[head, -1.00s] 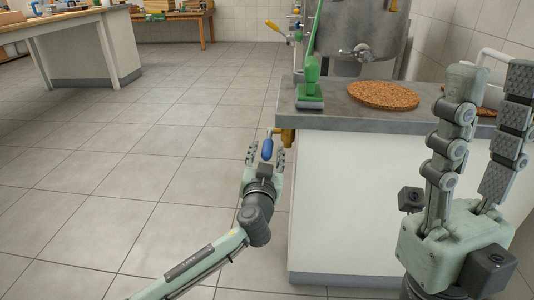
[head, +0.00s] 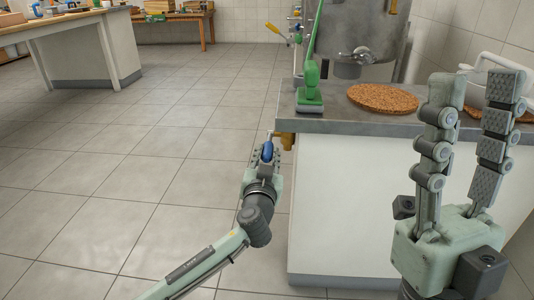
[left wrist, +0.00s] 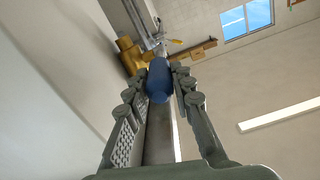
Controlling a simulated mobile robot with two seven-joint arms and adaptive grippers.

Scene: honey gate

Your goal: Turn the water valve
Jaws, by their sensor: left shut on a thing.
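The water valve has a blue handle (head: 267,149) beside a brass body (head: 286,139) at the left side of the counter, near its front corner. In the left wrist view the blue handle (left wrist: 159,80) points toward the camera, with the brass body (left wrist: 130,54) behind it. My left gripper (head: 264,154) is shut on the blue handle, with a finger on each side of it; its fingertips also show in the left wrist view (left wrist: 164,74). My right gripper (head: 479,92) is open and empty, raised in front of the counter at the right.
A yellow-handled lever (head: 275,30) stands out left of the tank. The tiled floor at left is clear.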

